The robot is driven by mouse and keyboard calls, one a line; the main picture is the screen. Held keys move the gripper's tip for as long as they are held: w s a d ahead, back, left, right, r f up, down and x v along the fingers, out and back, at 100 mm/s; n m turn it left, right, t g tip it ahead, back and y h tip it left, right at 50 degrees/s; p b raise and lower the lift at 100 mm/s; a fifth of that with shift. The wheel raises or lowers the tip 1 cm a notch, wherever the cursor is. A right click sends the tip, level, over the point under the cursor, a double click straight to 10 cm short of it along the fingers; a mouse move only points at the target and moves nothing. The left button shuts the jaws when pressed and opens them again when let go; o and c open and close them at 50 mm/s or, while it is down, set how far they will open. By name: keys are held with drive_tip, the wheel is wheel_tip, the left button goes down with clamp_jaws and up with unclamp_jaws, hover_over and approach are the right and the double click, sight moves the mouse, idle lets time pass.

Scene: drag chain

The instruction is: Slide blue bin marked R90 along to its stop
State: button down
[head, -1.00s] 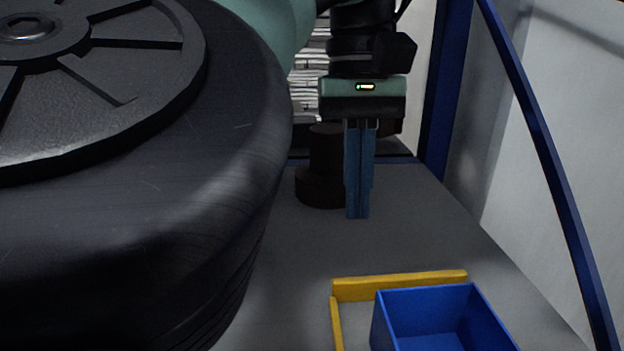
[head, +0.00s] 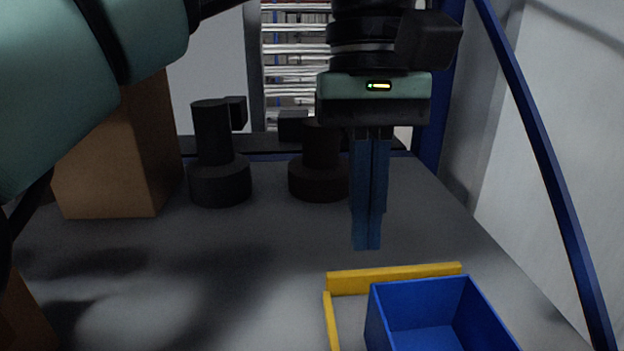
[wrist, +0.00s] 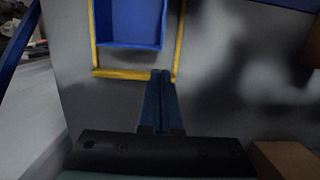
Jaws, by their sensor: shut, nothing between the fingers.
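The blue bin (head: 424,319) is an open box at the bottom of the head view, its near part cut off by the frame. It also shows at the top of the wrist view (wrist: 137,45). No R90 marking can be read. A yellow stop bar (head: 394,278) lies just beyond the bin's far side, with a small gap between them. A thin yellow rail (head: 331,325) runs along the bin's left. My gripper (head: 367,248) points down with its blue fingers together and empty. It is above the grey surface, beyond the bar, apart from the bin.
Two dark stepped cylinders (head: 220,181) stand at the back, beside a brown box (head: 118,160). A blue slanted post (head: 548,170) and pale wall bound the right side.

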sight(378, 304)
drive_tip(key=s, duration=0.3)
drive_tip(key=s+p, duration=0.1)
drive_tip(key=s, duration=0.1)
drive_tip(key=shift+f, duration=0.85)
drive_tip(key=shift+w+f, duration=0.1)
drive_tip(key=shift+w, duration=0.05)
